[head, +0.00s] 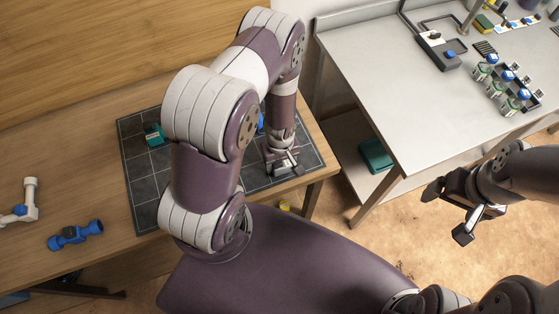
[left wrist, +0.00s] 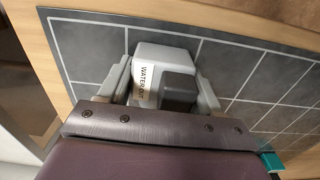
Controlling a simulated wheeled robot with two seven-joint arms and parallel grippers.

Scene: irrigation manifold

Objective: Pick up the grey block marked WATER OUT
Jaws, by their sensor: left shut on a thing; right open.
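The grey block marked WATER OUT (left wrist: 160,57) shows in the left wrist view, its white label facing the camera, with a darker grey part beside the label. My left gripper (left wrist: 165,85) is shut on it, with one finger on each side. In the head view my left gripper (head: 283,165) points down near the right end of the dark gridded mat (head: 145,192), and the block is mostly hidden there. I cannot tell whether the block touches the mat. My right gripper (head: 452,212) is open and empty, over the floor at the right.
On the wooden table, a green part (head: 153,134) lies on the mat; a blue fitting (head: 76,235) and a white pipe piece (head: 30,200) lie left of it. A metal bench (head: 400,95) at the right holds several valve units (head: 511,86). A teal bin (head: 375,155) sits below it.

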